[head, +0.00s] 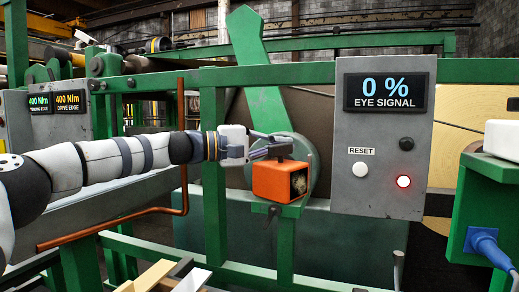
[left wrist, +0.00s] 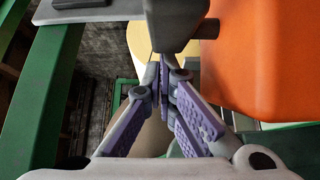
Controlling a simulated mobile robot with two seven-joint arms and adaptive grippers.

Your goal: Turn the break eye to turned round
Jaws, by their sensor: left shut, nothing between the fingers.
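The break eye is an orange box (head: 281,181) on a green post (head: 286,240), with a dark, worn-looking window on the face towards the right. My left gripper (head: 277,146) reaches in from the left, its fingers just above and behind the box's top; contact cannot be told. In the left wrist view the fingers (left wrist: 163,68) are together and empty, with the orange box (left wrist: 262,55) to their right. A dark grey part (left wrist: 177,22) lies just ahead of the fingertips. The display (head: 388,92) reads "0 % EYE SIGNAL". My right gripper does not show.
A grey control panel (head: 345,205) with a white reset button (head: 360,169) and a lit red lamp (head: 403,181) stands right of the eye. A copper pipe (head: 110,224) and green frame bars lie below my left arm. A white block (head: 502,138) sits on a green stand at right.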

